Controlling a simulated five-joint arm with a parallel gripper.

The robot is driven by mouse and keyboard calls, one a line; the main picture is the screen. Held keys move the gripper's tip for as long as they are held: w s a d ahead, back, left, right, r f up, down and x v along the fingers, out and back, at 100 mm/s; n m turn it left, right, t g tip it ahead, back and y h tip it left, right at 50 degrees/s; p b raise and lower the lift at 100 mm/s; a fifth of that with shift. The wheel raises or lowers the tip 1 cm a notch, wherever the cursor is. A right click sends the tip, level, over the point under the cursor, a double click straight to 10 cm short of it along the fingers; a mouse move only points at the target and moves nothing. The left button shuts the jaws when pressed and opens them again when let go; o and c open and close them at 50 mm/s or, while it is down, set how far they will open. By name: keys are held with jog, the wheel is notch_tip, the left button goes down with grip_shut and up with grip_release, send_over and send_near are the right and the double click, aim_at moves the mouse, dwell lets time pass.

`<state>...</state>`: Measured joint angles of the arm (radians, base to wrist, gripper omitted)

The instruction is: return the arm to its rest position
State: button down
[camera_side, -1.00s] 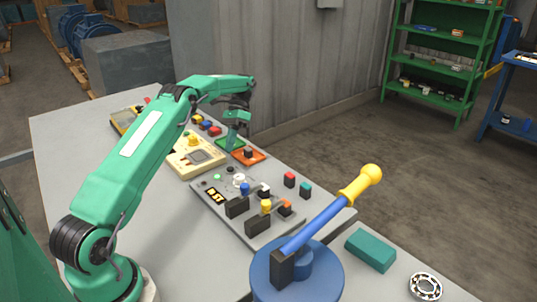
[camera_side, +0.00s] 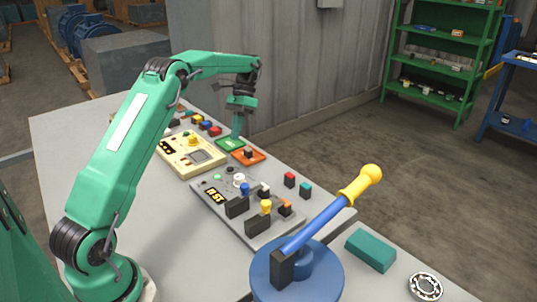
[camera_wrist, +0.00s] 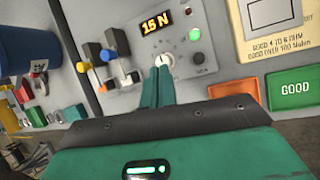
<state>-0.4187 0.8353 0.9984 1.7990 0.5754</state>
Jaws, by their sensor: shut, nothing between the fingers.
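My green arm arches over the grey bench, its elbow high. My gripper (camera_side: 236,135) points down near the green pad (camera_side: 226,144) at the bench's back edge. I cannot tell its exact height above the pad. The wrist view shows its two fingers (camera_wrist: 160,69) close together with nothing held. There they overlap the grey control panel (camera_wrist: 150,55), just below its white knob (camera_wrist: 166,59). The panel also shows in the side view (camera_side: 221,214).
A cream tester (camera_side: 178,160) stands beside the panel. A blue base (camera_side: 262,285) holds a tilted lever with a yellow grip (camera_side: 360,185). A teal block (camera_side: 370,250) and a bearing (camera_side: 425,287) lie at right.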

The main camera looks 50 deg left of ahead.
jog(key=s+d+r+t+y, duration=0.2)
jog(key=s+d+r+t, duration=0.3)
jog(key=s+d+r, duration=0.6)
jog(key=s+d+f+n+t, duration=0.1)
jog(key=s+d+f+t, duration=0.1)
jog(key=s+d+t, duration=0.3)
jog(key=shift+s+d+n+t, duration=0.4)
jog(key=shift+s+d, duration=2)
jog(key=shift+s, duration=1.8)
